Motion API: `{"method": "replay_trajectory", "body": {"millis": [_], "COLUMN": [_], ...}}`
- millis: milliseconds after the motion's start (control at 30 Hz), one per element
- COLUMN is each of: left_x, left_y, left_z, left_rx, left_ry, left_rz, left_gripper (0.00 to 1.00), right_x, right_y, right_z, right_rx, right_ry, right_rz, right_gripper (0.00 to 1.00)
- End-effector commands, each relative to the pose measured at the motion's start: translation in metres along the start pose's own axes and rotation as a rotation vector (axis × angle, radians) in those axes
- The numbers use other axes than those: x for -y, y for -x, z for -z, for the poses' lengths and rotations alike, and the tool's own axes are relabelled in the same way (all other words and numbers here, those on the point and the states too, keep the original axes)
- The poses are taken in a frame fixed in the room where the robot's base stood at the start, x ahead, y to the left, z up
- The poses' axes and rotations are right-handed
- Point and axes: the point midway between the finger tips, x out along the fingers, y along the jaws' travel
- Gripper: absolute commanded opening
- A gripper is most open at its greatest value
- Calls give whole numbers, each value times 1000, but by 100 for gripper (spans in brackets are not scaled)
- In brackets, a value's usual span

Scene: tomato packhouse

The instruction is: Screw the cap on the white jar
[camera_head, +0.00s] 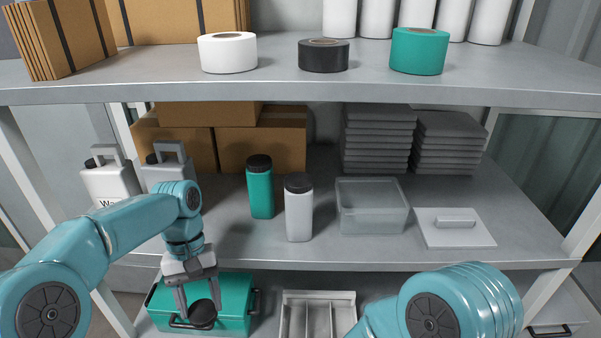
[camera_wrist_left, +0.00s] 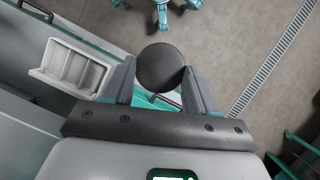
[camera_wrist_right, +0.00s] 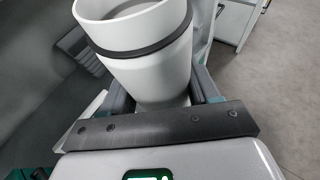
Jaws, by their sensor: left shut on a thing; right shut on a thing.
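The black cap (camera_head: 202,314) is a dark disc held between the fingers of my left gripper (camera_head: 201,306), below the middle shelf and in front of the green case. The cap (camera_wrist_left: 160,68) also shows in the left wrist view, its round face towards that camera. My right gripper (camera_wrist_right: 163,92) is shut on the white jar (camera_wrist_right: 152,65), seen only in the right wrist view. The jar's mouth is open and uncapped, with a dark band just below the rim. The right gripper and this jar are outside the head view; cap and jar are apart.
A capped green bottle (camera_head: 260,190) and a capped pale bottle (camera_head: 299,212) stand on the middle shelf (camera_head: 250,240), with a clear bin (camera_head: 372,212) to their right. Below are the green case (camera_head: 235,300) and a white divided tray (camera_head: 318,297). The shelf edge lies above my left gripper.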

Motion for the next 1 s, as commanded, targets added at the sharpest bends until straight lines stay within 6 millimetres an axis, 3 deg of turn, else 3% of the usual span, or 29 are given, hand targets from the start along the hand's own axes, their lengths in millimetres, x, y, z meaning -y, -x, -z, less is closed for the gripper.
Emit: {"method": "replay_trajectory", "body": {"millis": [100,700,833,1000], "left_x": [0,0,0,0], "left_y": [-10,-8,-8,-8], "left_z": [5,4,4,4], "left_rx": [-3,-1,-1,-1], "left_ry": [-14,-9,-9,-9], "left_rz": [4,3,3,3], "left_gripper": [30,30,30,30], "right_x": [0,-2,-14,-45], "right_y": [-3,-1,9,36], "right_z": [8,8,14,31], "right_rx": [0,0,0,1], "right_ry": [0,4,35,113], "right_rz": [0,-10,-80,-267], "right_gripper": [6,6,6,6]}}
